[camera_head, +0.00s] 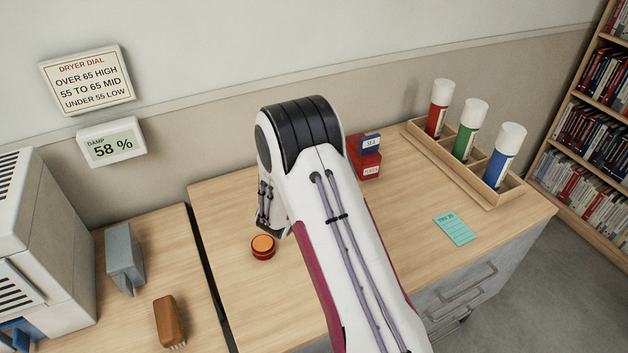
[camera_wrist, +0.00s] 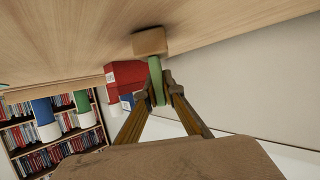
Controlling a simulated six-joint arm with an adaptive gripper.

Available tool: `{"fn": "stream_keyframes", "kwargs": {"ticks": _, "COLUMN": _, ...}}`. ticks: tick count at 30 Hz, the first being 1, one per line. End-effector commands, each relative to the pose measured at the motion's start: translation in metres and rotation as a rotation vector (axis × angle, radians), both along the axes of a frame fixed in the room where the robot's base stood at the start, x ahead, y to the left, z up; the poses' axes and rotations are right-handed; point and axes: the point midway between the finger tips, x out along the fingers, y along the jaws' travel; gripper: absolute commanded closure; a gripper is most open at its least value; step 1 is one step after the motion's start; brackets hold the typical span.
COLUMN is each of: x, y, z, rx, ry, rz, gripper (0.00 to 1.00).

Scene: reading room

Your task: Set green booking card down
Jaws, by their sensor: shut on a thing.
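In the wrist view my gripper (camera_wrist: 160,98) is shut on the green booking card (camera_wrist: 156,68), a narrow green piece seen nearly edge-on between the fingertips. Its far end meets a small light wooden block (camera_wrist: 150,41) at the desk surface. I cannot tell whether the card sits in the block, only touches it, or is joined to it. In the head view my white arm hides the gripper, the card and the block.
Close beside the card stands a red box (camera_wrist: 124,74), also in the head view (camera_head: 364,158). A rack (camera_head: 483,190) of red, green and blue tubes stands at the back right. A teal slip (camera_head: 455,230) and an orange button (camera_head: 263,246) are on the desk (camera_head: 225,215).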

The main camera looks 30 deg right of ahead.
Motion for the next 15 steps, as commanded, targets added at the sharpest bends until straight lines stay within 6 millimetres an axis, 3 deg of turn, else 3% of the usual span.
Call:
{"fn": "stream_keyframes", "kwargs": {"ticks": 7, "x": 0.0001, "y": -0.0001, "z": -0.0025, "rx": 0.000, "ry": 0.000, "rz": 0.000, "gripper": 1.00}}
{"fn": "stream_keyframes", "kwargs": {"ticks": 9, "x": 0.0000, "y": 0.0000, "z": -0.0027, "rx": 0.000, "ry": 0.000, "rz": 0.000, "gripper": 0.79}}
{"fn": "stream_keyframes", "kwargs": {"ticks": 10, "x": 0.0001, "y": -0.0001, "z": -0.0026, "rx": 0.000, "ry": 0.000, "rz": 0.000, "gripper": 0.76}}
{"fn": "stream_keyframes", "kwargs": {"ticks": 15, "x": 0.0000, "y": 0.0000, "z": -0.0027, "rx": 0.000, "ry": 0.000, "rz": 0.000, "gripper": 0.76}}
